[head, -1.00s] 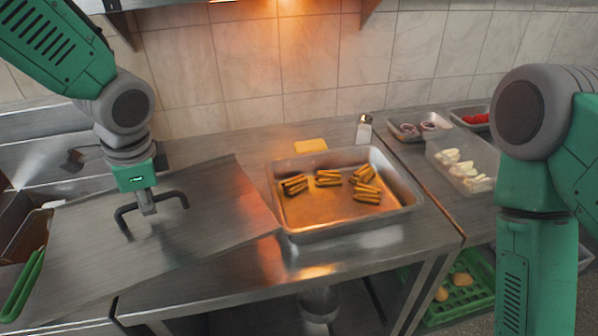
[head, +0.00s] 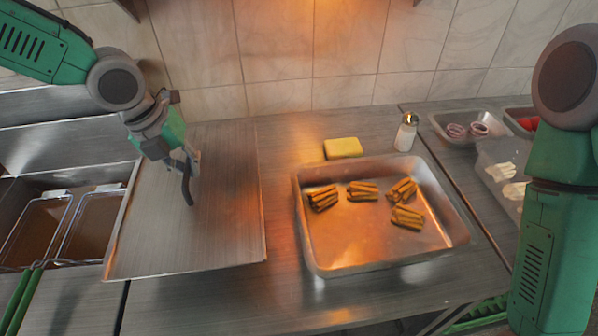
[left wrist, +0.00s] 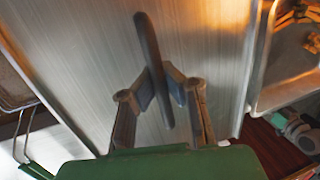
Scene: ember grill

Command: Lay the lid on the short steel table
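The lid (head: 225,215) is a flat brushed-steel sheet with a dark bar handle (head: 187,187). It looks about level over the left part of the steel table (head: 285,290), its left edge beside the fryer. I cannot tell whether it touches the tabletop. My left gripper (head: 180,165) is at the handle. In the left wrist view, the fingers (left wrist: 160,85) stand on both sides of the handle bar (left wrist: 150,50), pads against it, with the lid (left wrist: 215,60) behind. My right arm shows at the right; its gripper is out of view.
A steel tray (head: 335,265) with several bundles of fried sticks stands right of the lid. Behind it are a yellow sponge (head: 343,148) and a shaker (head: 406,133). Fryer baskets (head: 55,220) lie at the left. Containers of onion rings (head: 470,125) stand at the right.

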